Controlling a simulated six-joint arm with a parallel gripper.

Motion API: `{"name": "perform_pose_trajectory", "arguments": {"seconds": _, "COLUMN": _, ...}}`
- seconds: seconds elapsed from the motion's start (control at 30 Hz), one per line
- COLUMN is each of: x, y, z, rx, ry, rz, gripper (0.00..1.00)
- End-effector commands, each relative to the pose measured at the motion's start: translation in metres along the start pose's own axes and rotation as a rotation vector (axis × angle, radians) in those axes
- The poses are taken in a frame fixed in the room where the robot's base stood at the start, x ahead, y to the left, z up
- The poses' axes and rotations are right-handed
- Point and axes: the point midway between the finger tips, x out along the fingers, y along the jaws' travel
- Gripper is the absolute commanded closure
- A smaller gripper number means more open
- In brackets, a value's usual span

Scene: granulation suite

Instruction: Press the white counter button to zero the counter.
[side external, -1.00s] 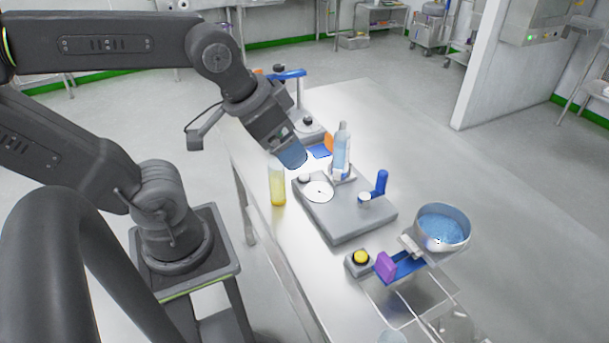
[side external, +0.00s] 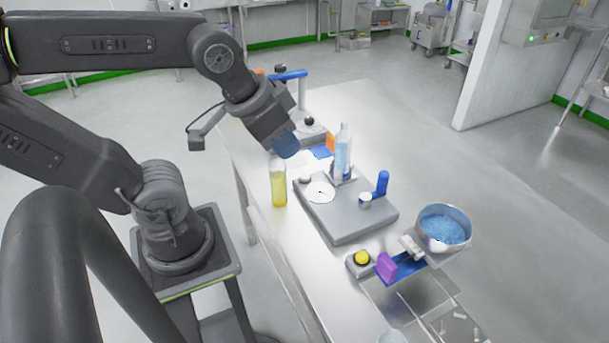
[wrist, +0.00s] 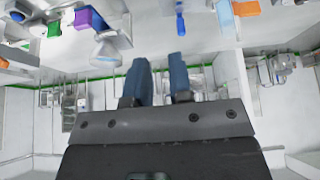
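My gripper (side external: 285,146) has blue fingers and hangs in the air above the far left part of the steel table. In the wrist view my gripper (wrist: 158,68) shows a gap between its two fingers, with nothing between them. A short white cylinder (side external: 365,201) stands on the grey slab (side external: 345,229), beside the upright blue handle (side external: 382,184). It may be the white counter button, but I cannot tell for sure. My gripper is above and to the left of it, well apart. The blue handle also shows at the top of the wrist view (wrist: 180,18).
A yellow button (side external: 361,258) sits on a grey box at the near edge, beside a purple block (side external: 386,266) and a bowl of blue granules (side external: 444,229). A yellow-filled vial (side external: 278,185) and a clear bottle (side external: 343,150) stand near my gripper.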

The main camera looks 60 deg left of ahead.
Motion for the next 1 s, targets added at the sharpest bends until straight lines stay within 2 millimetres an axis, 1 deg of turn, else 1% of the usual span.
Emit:
{"name": "perform_pose_trajectory", "arguments": {"seconds": 0.03, "x": 0.0000, "y": 0.0000, "z": 0.0000, "rx": 0.000, "ry": 0.000, "rz": 0.000, "gripper": 0.85}}
{"name": "perform_pose_trajectory", "arguments": {"seconds": 0.2, "x": 0.0000, "y": 0.0000, "z": 0.0000, "rx": 0.000, "ry": 0.000, "rz": 0.000, "gripper": 1.00}}
{"name": "perform_pose_trajectory", "arguments": {"seconds": 1.0, "x": 0.0000, "y": 0.0000, "z": 0.0000, "rx": 0.000, "ry": 0.000, "rz": 0.000, "gripper": 1.00}}
